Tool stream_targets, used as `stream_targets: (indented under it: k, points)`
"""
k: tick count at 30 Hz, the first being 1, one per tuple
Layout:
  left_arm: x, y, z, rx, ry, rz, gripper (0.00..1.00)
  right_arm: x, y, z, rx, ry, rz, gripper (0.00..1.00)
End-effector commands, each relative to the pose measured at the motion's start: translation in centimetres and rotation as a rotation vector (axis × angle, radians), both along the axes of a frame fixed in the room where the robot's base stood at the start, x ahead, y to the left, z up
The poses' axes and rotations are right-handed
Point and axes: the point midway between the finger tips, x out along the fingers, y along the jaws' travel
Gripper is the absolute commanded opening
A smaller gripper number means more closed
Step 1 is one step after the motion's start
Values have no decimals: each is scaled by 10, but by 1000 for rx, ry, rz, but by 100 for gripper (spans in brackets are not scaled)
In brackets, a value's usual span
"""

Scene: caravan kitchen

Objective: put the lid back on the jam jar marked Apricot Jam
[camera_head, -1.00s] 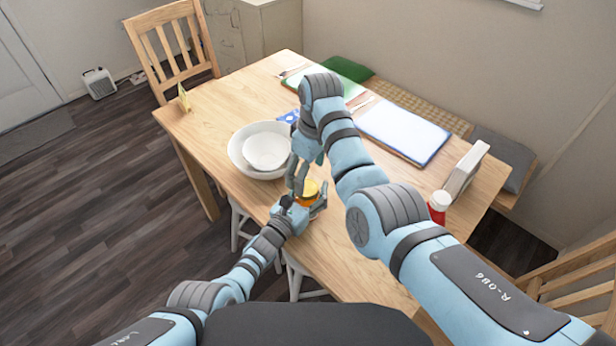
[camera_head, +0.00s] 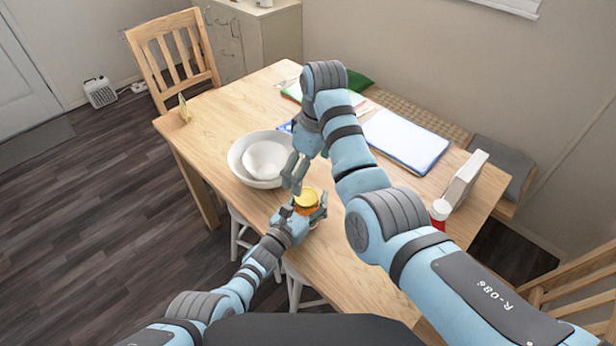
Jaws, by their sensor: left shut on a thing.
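The jam jar (camera_head: 308,211) has an orange body and stands near the table's front edge; its label cannot be read. A yellow lid (camera_head: 306,197) shows on top of it, looking level; whether it is screwed down cannot be told. My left gripper (camera_head: 309,213) is shut on the jar from the front left. My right gripper (camera_head: 294,180) hangs just above and left of the lid, seemingly apart from it. Its fingers are small and partly overlap, so their opening is unclear.
Stacked white bowls (camera_head: 240,165) stand close behind the jar. A red bottle with a white cap (camera_head: 439,212) and a white upright holder (camera_head: 465,180) stand at the right. A blue-edged white board (camera_head: 405,138) lies at the back.

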Motion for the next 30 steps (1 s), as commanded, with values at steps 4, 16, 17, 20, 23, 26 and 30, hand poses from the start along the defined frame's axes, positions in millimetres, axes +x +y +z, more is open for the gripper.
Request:
stream_targets:
  k: [4, 16, 17, 20, 23, 26, 30]
  points:
    - [-2, 0, -4, 4, 7, 0, 0, -1, -2, 23, 2, -1, 0, 93]
    - [-2, 0, -4, 4, 7, 0, 49, -3, -4, 35, 1, 0, 0, 93]
    - [-2, 1, -3, 4, 7, 0, 54, -3, -4, 35, 1, 1, 0, 93]
    - [-1, 0, -3, 3, 6, 0, 70, -3, -4, 35, 1, 1, 0, 93]
    - [-1, 0, -2, 1, 4, 0, 80, -3, -4, 35, 1, 1, 0, 93]
    - [-1, 0, -1, 1, 3, 0, 80, -3, -4, 35, 1, 1, 0, 93]
    - [0, 0, -1, 1, 2, 0, 80, -3, -4, 35, 1, 1, 0, 93]
